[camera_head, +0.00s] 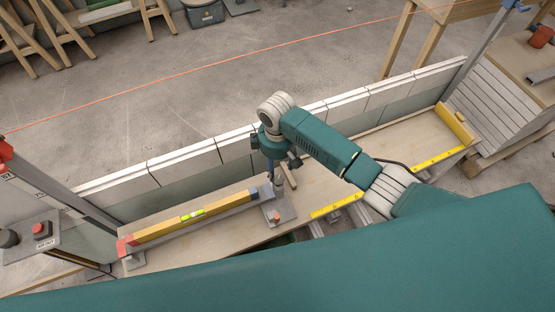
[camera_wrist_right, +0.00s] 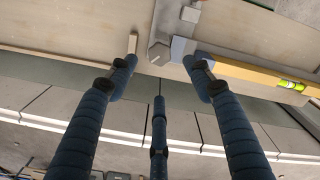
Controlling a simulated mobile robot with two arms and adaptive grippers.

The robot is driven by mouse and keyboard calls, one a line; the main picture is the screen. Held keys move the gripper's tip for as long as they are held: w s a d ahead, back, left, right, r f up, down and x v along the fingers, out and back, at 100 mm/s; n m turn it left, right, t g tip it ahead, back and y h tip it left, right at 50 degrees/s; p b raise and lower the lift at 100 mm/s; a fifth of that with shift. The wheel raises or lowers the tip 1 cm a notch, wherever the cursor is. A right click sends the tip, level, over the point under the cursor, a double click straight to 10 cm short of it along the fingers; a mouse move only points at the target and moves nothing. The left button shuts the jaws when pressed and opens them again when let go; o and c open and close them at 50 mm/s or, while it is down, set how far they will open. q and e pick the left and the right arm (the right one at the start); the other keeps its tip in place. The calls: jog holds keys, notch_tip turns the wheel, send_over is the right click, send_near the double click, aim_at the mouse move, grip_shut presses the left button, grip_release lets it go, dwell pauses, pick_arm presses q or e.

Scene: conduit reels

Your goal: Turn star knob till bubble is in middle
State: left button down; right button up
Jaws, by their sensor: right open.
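A yellow spirit level (camera_head: 165,228) lies on a long grey bar on the plywood deck, its green vial (camera_head: 192,214) near the middle. The level also shows in the right wrist view (camera_wrist_right: 250,74), with the vial (camera_wrist_right: 292,85) at right; the bubble is too small to place surely. My left gripper is out of view.
A low pale block wall (camera_head: 190,161) runs behind the deck, close to my right gripper. Yellow strips (camera_head: 337,205) lie to the right. A red-button box (camera_head: 40,230) stands at left.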

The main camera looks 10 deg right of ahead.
jog(key=shift+r, duration=1.7)
jog(key=s+a+f+m+t+y, duration=0.1)
jog(key=s+a+m+y, duration=0.15)
jog(key=s, duration=0.85)
jog(key=s+d+r+m+t+h, duration=0.2)
jog(key=s+d+r+m, duration=0.45)
jog(key=s+d, duration=0.6)
notch_tip(320, 180, down, 25)
jog(key=s+g, duration=0.1)
jog(key=s, duration=0.1)
jog(key=s+d+f+n+g, duration=0.1)
jog(key=s+d+f, duration=0.2)
jog(key=s+f, duration=1.4)
jog(key=shift+s+f, duration=0.15)
jog(key=shift+s, duration=0.05)
